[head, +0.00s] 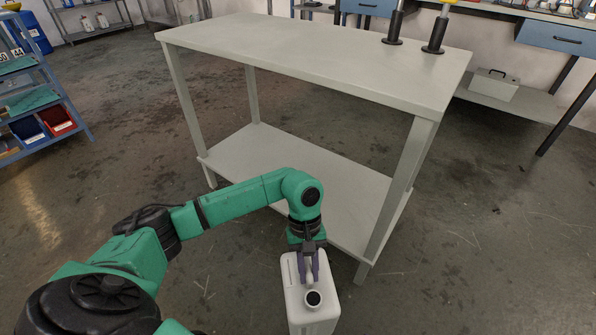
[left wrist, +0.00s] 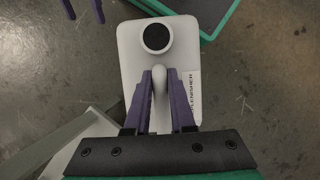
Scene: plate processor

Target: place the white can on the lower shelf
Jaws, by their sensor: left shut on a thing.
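The white can (head: 311,303) has a black round cap and a handle on top. It is upright in front of the grey table's lower shelf (head: 300,182), at the bottom of the head view. My left gripper (head: 308,277) points down and is shut on the can's handle. In the left wrist view the purple fingers lie on both sides of the handle, and the can (left wrist: 128,62) shows from above with dark lettering. Two purple fingertips of my right gripper (left wrist: 84,8) show apart at the top left edge there. The can's base is hidden.
The lower shelf is bare; table legs (head: 393,200) stand at its corners. The table top (head: 310,55) is above it, with two black posts (head: 434,36) at its far right. A blue rack with bins (head: 40,110) stands left. Open floor lies around.

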